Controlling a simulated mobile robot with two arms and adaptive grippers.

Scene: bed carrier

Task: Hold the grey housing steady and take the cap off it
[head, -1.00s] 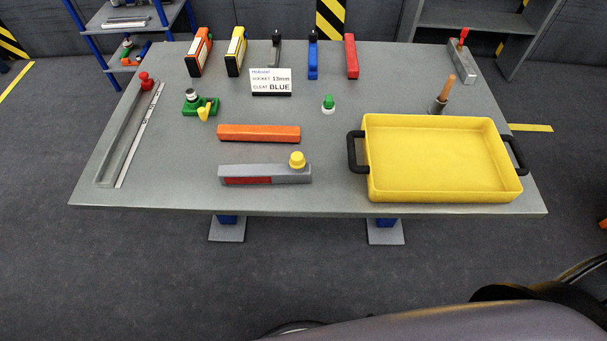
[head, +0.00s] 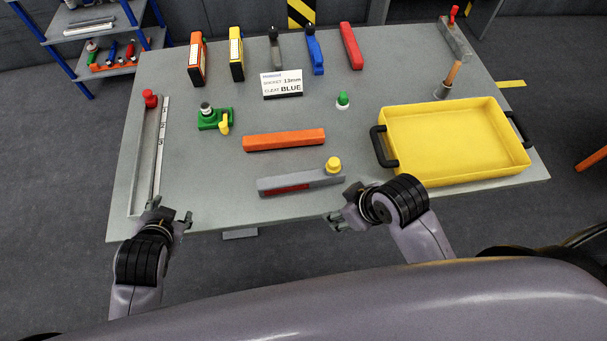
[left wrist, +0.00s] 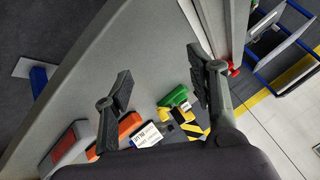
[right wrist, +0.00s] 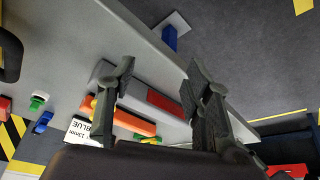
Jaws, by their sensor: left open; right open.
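The grey housing (head: 275,185) lies near the front edge of the table, with a red panel on its front face. The yellow cap (head: 333,165) sits on top at its right end. My left gripper (head: 170,216) is open and empty at the front left edge, well left of the housing. My right gripper (head: 338,219) is open and empty just in front of the housing's right end, apart from it. In the right wrist view the housing (right wrist: 134,94) shows beyond the open fingers, and the cap is mostly hidden behind a finger.
An orange bar (head: 284,140) lies behind the housing. A yellow tray (head: 455,145) with black handles stands to the right. A green fixture (head: 210,121) and a grey channel (head: 139,165) are to the left. A sign (head: 282,84) and several upright parts stand at the back.

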